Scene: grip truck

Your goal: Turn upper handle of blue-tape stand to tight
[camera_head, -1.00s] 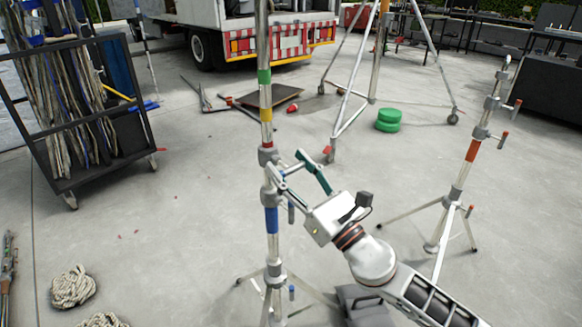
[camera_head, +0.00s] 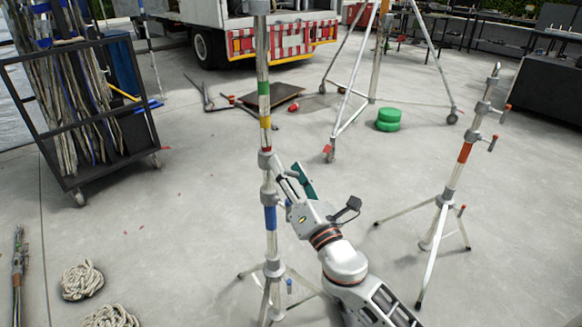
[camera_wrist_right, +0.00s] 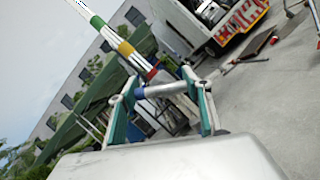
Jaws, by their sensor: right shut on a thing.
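The blue-tape stand (camera_head: 270,219) stands upright on its tripod legs in the middle of the head view, with green, yellow, red and blue bands on its pole. My right gripper (camera_head: 286,170) is at the right side of the pole, at the collar just below the red band. In the right wrist view, a short grey bar with a blue end, the upper handle (camera_wrist_right: 165,91), lies across between the green-padded fingers. The gripper (camera_wrist_right: 162,95) is shut on it. In the head view the fingers mostly hide this handle. My left gripper is not in view.
An orange-tape stand (camera_head: 464,155) is at the right. The floor between is mostly clear.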

